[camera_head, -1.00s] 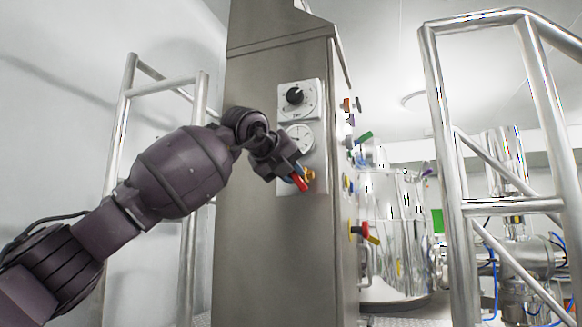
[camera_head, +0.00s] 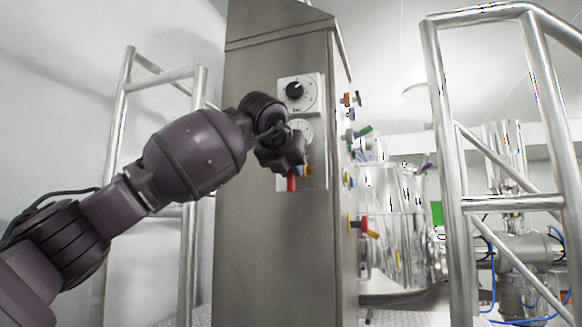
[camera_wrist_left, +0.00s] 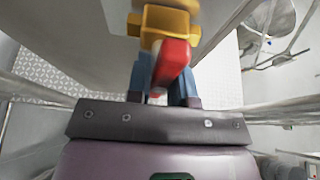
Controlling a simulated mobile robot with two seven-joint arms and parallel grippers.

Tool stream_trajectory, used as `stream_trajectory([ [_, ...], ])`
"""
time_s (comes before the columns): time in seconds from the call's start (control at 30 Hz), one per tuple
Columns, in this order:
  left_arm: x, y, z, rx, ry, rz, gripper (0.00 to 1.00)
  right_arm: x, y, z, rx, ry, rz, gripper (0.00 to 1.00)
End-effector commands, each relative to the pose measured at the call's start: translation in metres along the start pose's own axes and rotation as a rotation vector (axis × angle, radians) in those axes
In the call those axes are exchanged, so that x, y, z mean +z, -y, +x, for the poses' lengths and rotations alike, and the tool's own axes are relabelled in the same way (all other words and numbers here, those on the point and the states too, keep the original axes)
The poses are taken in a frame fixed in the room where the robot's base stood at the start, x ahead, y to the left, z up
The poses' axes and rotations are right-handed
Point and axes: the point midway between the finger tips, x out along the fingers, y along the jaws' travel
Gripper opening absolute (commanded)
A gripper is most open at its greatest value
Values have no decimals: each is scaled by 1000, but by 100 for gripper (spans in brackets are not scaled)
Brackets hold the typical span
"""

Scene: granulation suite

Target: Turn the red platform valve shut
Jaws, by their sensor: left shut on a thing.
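The red valve handle (camera_head: 291,184) hangs almost straight down, low on the white panel on the steel cabinet. Its yellow valve body (camera_head: 308,170) shows just to the right of my gripper. My left gripper (camera_head: 292,168) is at the handle and covers part of it. In the left wrist view the red handle (camera_wrist_left: 174,62) lies between the blue fingers of my left gripper (camera_wrist_left: 163,82), which is shut on it, with the yellow body (camera_wrist_left: 165,24) beyond. My right gripper is in neither view.
A black knob (camera_head: 295,90) and a gauge (camera_head: 303,128), partly hidden by my wrist, are above the valve. More coloured valves (camera_head: 364,229) line the cabinet's right side. Metal railings stand at left (camera_head: 120,130) and right (camera_head: 440,120).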

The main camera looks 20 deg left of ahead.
Motion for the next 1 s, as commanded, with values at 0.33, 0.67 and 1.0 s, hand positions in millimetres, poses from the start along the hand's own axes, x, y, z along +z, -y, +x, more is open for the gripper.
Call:
stream_trajectory([
  [0.33,-1,1,1,4,-2,10,0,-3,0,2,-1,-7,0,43],
  [0.67,-1,0,0,3,-1,8,45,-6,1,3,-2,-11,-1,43],
  [1.0,0,1,-8,3,2,8,45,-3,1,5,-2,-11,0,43],
])
